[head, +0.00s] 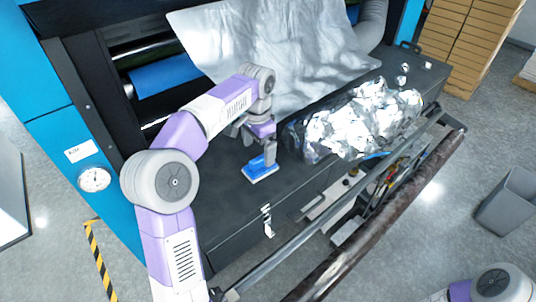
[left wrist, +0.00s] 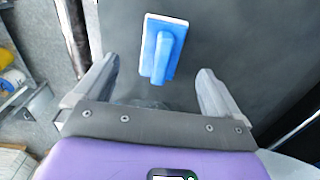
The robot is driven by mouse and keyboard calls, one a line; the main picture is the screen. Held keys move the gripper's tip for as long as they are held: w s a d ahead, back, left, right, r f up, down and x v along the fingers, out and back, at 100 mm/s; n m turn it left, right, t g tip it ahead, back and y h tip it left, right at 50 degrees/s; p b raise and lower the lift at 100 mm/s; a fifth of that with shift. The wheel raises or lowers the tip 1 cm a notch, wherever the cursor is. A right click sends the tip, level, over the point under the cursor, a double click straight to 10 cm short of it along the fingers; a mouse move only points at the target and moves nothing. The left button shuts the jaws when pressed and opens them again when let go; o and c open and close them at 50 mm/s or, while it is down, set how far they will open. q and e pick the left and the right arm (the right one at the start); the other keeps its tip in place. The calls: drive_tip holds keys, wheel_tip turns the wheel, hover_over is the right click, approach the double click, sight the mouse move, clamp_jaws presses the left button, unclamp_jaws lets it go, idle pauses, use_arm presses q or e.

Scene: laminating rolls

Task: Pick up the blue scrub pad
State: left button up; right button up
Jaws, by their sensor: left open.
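The blue scrub pad (head: 261,170) lies on the dark machine table, with a blue handle on top and a white edge below. It also shows in the left wrist view (left wrist: 163,48), just beyond the fingertips and roughly between their lines. My left gripper (head: 262,150) is over the table right by the pad, pointing down. In the left wrist view its two fingers (left wrist: 158,75) are spread apart with nothing between them. I cannot tell its exact height over the pad from the head view. My right gripper is not in view; only part of my right arm shows at the bottom right.
A crumpled silver foil bundle (head: 362,118) lies on the table (head: 225,215) to the right of the pad. A silver sheet (head: 275,50) hangs behind my left arm. A metal roller bar (head: 375,215) runs along the front. A grey bin (head: 507,200) stands on the floor at right.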

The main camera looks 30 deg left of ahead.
sight(259, 158)
use_arm(q)
wheel_tip(259, 158, down, 7)
drive_tip(key=shift+a+r+p, duration=0.1)
drive_tip(key=shift+r+p, duration=0.05)
drive_tip(key=shift+p, duration=0.15)
drive_tip(key=shift+w+f, duration=0.25)
drive_tip(key=shift+f, duration=0.15)
drive_tip(key=shift+c, duration=0.2)
drive_tip(key=shift+s, duration=0.1)
drive_tip(key=shift+c, duration=1.1)
drive_tip(key=c, duration=0.9)
drive_tip(key=shift+r, duration=0.15)
wheel_tip(259, 158, up, 18)
drive_tip(key=shift+f, duration=0.1)
